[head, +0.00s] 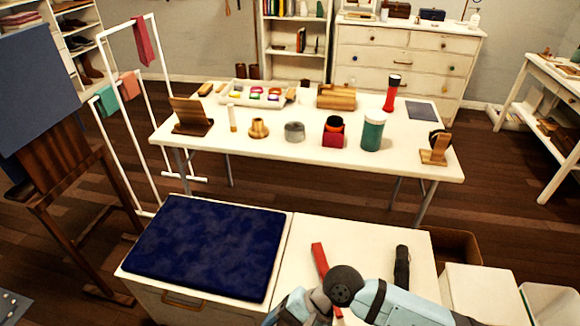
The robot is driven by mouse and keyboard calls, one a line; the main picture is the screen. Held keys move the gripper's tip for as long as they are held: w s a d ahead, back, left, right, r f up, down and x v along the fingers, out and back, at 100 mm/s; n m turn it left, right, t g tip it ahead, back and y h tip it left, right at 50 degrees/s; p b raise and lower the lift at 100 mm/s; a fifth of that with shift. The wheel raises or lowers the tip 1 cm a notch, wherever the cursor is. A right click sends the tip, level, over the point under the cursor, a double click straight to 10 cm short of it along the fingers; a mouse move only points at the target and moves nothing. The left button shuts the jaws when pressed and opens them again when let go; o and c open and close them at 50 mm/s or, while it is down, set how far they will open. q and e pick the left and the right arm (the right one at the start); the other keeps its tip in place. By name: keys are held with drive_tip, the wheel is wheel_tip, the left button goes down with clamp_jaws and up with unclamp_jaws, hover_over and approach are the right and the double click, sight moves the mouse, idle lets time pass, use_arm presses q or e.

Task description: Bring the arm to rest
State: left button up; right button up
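One of my arms, in light blue and grey with a dark round joint, reaches into the bottom of the head view from the right. It bends at that joint, and its other link runs down and left past the bottom edge. No gripper fingers show on it, so whether my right gripper is open or shut is hidden. My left arm and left gripper are out of view. The arm covers part of a white cabinet top (290,262) and part of a long red object (319,258).
A dark blue pad (206,247) lies on the cabinet's left part. A black object (402,266) lies on its right part. Beyond stands a white table (280,147) with several items, including a green jar (372,134). A dark wooden easel (75,190) stands at left.

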drive_tip(key=s+a+r+m+t+y+b, duration=0.1)
drive_tip(key=s+a+r+m+y+b, duration=0.15)
drive_tip(key=a+r+m+y, duration=0.45)
drive_tip(key=w+d+r+m+t+b, duration=0.1)
drive_tip(key=w+d+m+t, duration=0.3)
drive_tip(key=m, duration=0.6)
drive_tip(key=d+r+m+t+y, duration=0.1)
drive_tip(key=d+r+m+t, duration=0.1)
drive_tip(key=m+t, duration=0.6)
drive_tip(key=w+d+r+m+t+b, duration=0.15)
drive_tip(key=d+m+t, duration=0.25)
drive_tip(key=m, duration=0.7)
drive_tip(key=s+d+f+m+h+b, duration=0.4)
drive_tip(key=d+f+m+h, duration=1)
drive_tip(key=m, duration=1.4)
use_arm(q)
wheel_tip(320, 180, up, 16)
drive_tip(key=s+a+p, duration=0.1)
drive_tip(key=p, duration=3.1)
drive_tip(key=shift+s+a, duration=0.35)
use_arm(e)
drive_tip(key=s+d+r+g, duration=0.1)
drive_tip(key=d+r, duration=0.1)
drive_tip(key=r, duration=0.5)
drive_tip(key=s+d+r+g, duration=0.1)
drive_tip(key=s+d+r, duration=0.1)
drive_tip(key=r, duration=0.5)
drive_tip(key=shift+r, duration=0.35)
